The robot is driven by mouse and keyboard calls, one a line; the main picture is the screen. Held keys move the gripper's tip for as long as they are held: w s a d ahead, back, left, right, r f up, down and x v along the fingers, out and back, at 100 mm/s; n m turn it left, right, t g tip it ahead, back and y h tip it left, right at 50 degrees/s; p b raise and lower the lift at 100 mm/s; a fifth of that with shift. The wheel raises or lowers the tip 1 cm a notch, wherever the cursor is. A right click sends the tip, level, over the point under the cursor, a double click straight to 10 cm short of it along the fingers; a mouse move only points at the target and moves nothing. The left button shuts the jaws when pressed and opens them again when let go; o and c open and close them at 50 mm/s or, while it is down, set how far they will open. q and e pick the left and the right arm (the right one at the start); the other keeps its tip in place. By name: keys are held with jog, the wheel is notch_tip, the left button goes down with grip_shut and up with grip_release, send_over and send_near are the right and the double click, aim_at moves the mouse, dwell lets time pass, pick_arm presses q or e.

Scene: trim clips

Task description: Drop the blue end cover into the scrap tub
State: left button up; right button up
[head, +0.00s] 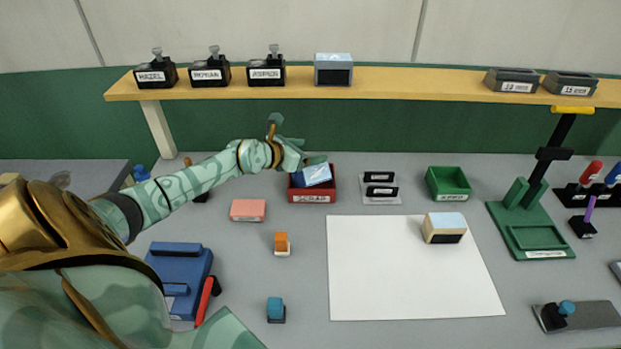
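The red scrap tub (312,198), with a label reading SCRAP, stands on the bench left of the white sheet. A blue piece with a pale blue face, which looks like the blue end cover (316,174), sits tilted at the tub's opening, its upper part above the rim. My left gripper (308,164) is right above the tub, with its fingers at the upper edge of the blue piece. I cannot tell whether the fingers grip it or whether it rests in the tub. My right gripper is not in view.
A pink block (248,210) and an orange-topped block (282,243) lie near the tub. A small rack (380,188) and a green tray (448,184) stand to its right. A cream box (444,228) sits on the white sheet (400,280). A shelf (400,88) runs behind.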

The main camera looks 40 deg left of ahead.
pick_arm(q)
jog(key=p+v, duration=0.4)
jog(key=v, duration=1.2)
jog(key=shift+p, duration=0.3)
jog(key=shift+s+r, duration=0.1)
jog(key=shift+s, duration=0.05)
